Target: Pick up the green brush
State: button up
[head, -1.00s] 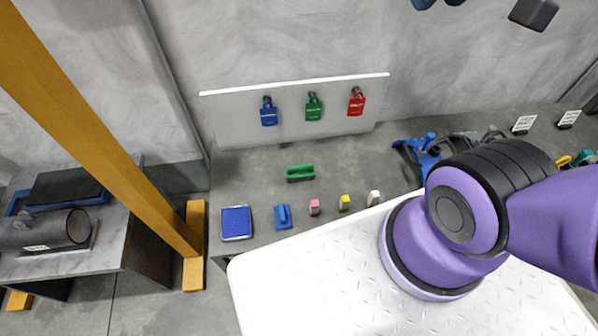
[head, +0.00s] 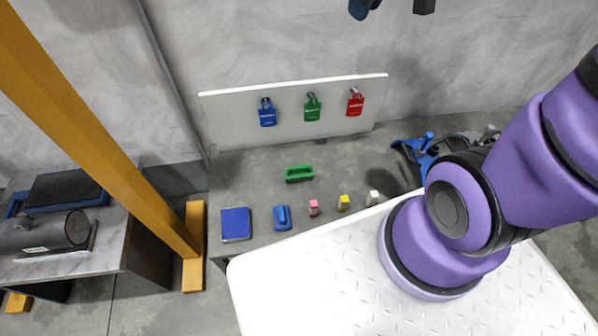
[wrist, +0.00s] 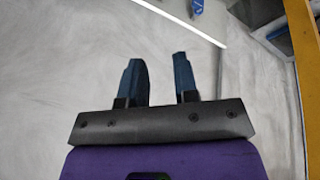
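The green brush (head: 299,173) lies on the grey table, behind the row of small blocks, in the head view. It has a green handle on top and a dark underside. My gripper shows at the top edge of the head view (head: 364,8), high in front of the wall and far above the brush. In the wrist view my gripper (wrist: 160,80) has two blue fingers held apart with nothing between them. The brush is not visible in the wrist view.
The grey table (head: 245,180) also holds a blue pad (head: 236,224), a blue eraser-like block (head: 282,218), pink (head: 313,208) and yellow (head: 343,203) blocks, and a blue clamp-like tool (head: 424,148). A board with padlocks (head: 290,103) stands behind. An orange post (head: 100,130) rises left.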

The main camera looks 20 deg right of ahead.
jog(key=w+f+n, duration=0.3)
jog(key=w+f, duration=0.5)
jog(key=f, duration=0.3)
jog(key=n+g+y, duration=0.1)
jog(key=n+y, duration=0.4)
jog(key=n, duration=0.3)
send_near(299, 167)
jog(key=shift+d+x, duration=0.2)
jog(key=shift+x, duration=5.1)
jog(key=shift+f, duration=0.1)
grip_shut()
